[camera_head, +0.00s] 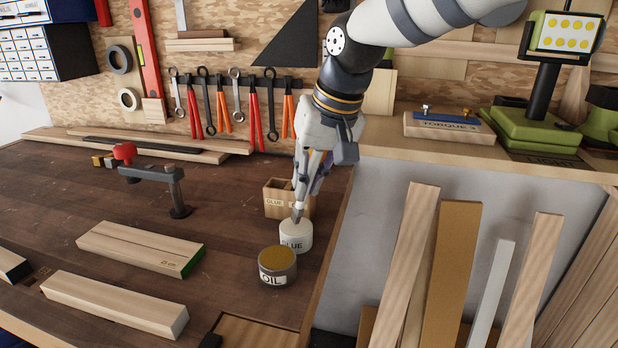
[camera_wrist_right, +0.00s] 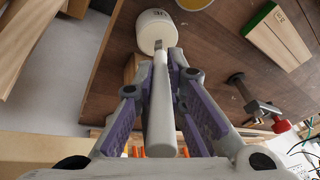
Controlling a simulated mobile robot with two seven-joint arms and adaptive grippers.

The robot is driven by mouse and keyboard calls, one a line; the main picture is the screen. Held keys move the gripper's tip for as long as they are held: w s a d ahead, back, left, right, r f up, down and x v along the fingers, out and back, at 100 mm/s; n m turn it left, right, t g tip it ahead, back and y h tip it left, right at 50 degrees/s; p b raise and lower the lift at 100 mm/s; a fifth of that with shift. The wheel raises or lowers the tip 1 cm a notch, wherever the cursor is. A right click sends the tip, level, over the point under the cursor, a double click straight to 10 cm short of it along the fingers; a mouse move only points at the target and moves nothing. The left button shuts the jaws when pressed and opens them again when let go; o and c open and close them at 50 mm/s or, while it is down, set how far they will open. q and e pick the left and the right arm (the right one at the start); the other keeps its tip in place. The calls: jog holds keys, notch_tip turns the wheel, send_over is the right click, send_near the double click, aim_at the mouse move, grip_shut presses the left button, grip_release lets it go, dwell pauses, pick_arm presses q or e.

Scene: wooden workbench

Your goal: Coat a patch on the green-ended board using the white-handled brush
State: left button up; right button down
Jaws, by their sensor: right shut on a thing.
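My right gripper (camera_head: 310,175) is above the white glue jar (camera_head: 297,236), pointing down. It is shut on the white-handled brush (camera_wrist_right: 160,115), which lies between the purple-padded fingers in the right wrist view. The brush's far end overlaps the white jar (camera_wrist_right: 154,28) there. In the head view the brush end meets the jar's top; whether it dips inside I cannot tell. The green-ended board (camera_head: 135,247) lies flat on the bench, left of the jar, its green end facing right. It also shows at the upper right of the wrist view (camera_wrist_right: 278,38). My left gripper is not in view.
An open oil tin (camera_head: 277,267) stands just in front of the jar, and a wooden box (camera_head: 280,200) behind it. A plain board (camera_head: 115,303) lies nearer the front. A red-knobbed clamp (camera_head: 150,170) stands behind the green-ended board. The bench edge runs close right of the jar.

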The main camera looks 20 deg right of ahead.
jog(key=shift+f, duration=0.45)
dwell(0.6)
jog(key=shift+r, duration=3.6)
